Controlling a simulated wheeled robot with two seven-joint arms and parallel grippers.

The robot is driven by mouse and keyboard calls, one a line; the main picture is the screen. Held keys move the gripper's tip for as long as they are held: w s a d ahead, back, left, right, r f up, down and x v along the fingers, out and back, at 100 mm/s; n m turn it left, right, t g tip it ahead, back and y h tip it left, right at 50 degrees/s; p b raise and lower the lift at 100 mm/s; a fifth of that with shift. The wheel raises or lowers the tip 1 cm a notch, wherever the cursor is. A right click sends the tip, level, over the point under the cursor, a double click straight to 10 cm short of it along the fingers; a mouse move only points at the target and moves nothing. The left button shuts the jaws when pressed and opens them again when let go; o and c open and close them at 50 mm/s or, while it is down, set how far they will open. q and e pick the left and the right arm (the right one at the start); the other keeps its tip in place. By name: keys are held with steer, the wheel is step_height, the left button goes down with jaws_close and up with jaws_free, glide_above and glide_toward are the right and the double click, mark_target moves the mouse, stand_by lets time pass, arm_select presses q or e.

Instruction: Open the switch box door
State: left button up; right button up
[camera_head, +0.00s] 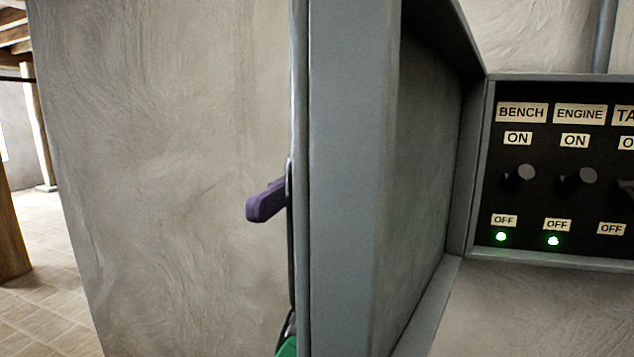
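The grey switch box door (345,200) stands swung open, out towards me, seen nearly edge-on with its inner side facing right. A purple handle (266,203) sticks out to the left from its outer side. The switch box (478,165) is at the right, its black panel with knobs and labels exposed. At the bottom edge, a small green piece with a dark curved part (287,343) shows beside the door; it may be part of my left gripper, but too little shows to tell. No fingers show on the handle. My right gripper is not in view.
The panel carries BENCH and ENGINE labels, dark knobs (578,178) and lit green lamps (501,237). A rough plaster wall (170,150) fills the left behind the door. Tiled floor (45,285) and a wooden post (10,230) show at far left.

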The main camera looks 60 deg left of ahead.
arm_select(q)
steer(key=v, duration=0.8)
steer(key=shift+a+p, duration=0.15)
steer(key=shift+p, duration=0.3)
steer(key=shift+w, duration=0.15)
